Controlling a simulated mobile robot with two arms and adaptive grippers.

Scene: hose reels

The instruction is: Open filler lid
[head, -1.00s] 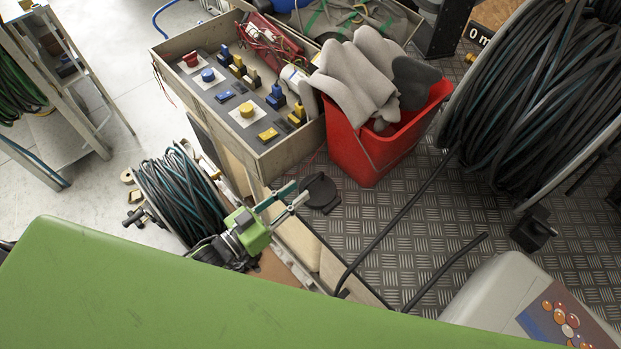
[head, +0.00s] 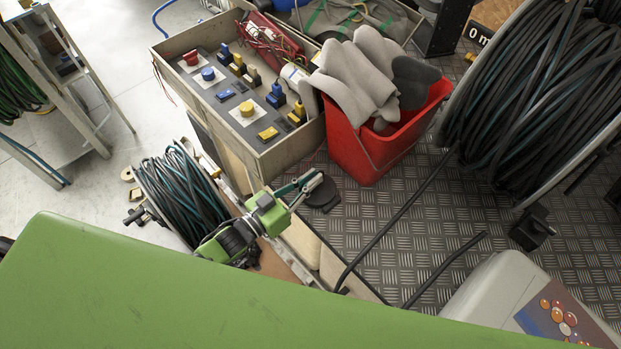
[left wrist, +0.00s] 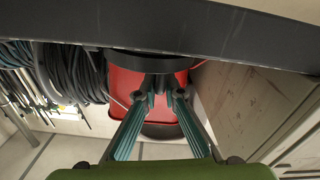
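In the head view a black round lid-like part (head: 322,198) sits low beside the red bucket, past the wooden edge; I take it for the filler lid. My left gripper (head: 314,180) reaches over it from the lower left. Its fingertips overlap the lid's upper part and hide some of it. In the left wrist view my left gripper (left wrist: 161,88) has its fingertips close together, up against a dark rounded part (left wrist: 150,62) with red behind. Whether they touch or hold it is unclear. My right gripper is not in view.
A red bucket (head: 362,152) with grey gloves stands just behind the lid. A crate with a switch panel (head: 262,150) is at the upper left. A hose reel (head: 180,193) is beside my left arm. A green surface (head: 200,305) fills the foreground; a black hose (head: 400,218) lies right.

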